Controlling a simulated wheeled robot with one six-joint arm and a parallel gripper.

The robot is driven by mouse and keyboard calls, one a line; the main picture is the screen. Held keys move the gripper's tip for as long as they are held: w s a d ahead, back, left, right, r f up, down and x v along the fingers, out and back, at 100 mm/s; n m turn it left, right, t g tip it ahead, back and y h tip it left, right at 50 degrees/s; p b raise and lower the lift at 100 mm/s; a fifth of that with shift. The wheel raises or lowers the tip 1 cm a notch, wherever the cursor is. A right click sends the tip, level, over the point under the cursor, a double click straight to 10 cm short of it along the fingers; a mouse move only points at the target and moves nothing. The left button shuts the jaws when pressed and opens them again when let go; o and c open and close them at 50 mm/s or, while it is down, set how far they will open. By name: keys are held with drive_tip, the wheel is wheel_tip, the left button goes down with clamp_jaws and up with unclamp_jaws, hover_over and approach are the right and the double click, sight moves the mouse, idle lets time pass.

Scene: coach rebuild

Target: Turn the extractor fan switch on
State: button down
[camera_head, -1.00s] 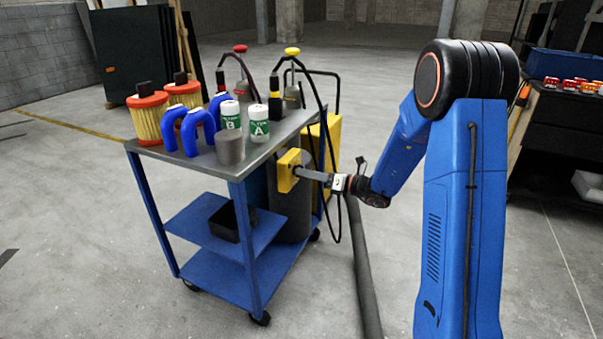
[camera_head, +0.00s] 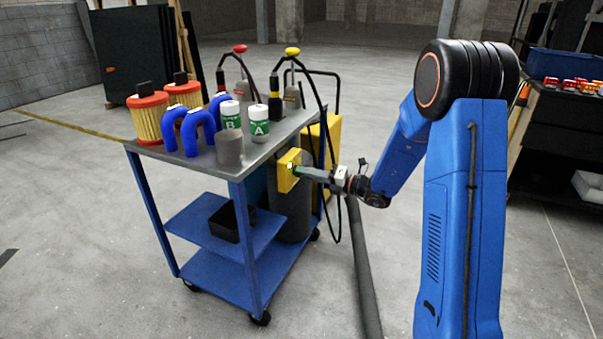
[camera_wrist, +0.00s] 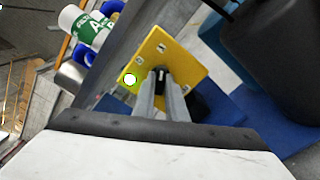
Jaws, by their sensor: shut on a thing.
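The extractor fan switch is a yellow plate (camera_head: 286,180) with corner screws, fixed at the right side of the trolley. In the wrist view the plate (camera_wrist: 180,52) appears tilted, with a small dark lever with a pale stripe (camera_wrist: 161,76) near its middle. A lamp (camera_wrist: 130,79) on the plate glows bright white with a green rim. My gripper (camera_head: 302,172) reaches the plate from the right, and green light falls on its fingers. In the wrist view my gripper (camera_wrist: 160,84) is shut on the lever; the fingers hide part of it.
The blue trolley (camera_head: 210,275) carries orange-capped filters (camera_head: 150,118), blue hoses (camera_head: 196,128), white-and-green canisters (camera_head: 262,124) and a grey cylinder (camera_head: 230,149). A black cable loops close beside the plate. A grey pipe (camera_head: 364,270) runs down below my arm. The floor to the left is open.

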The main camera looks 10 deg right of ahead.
drive_tip(key=c, duration=1.6)
unclamp_jaws()
drive_tip(key=shift+d, duration=0.1)
drive_tip(key=shift+v, duration=4.45)
drive_tip(key=shift+s, duration=0.1)
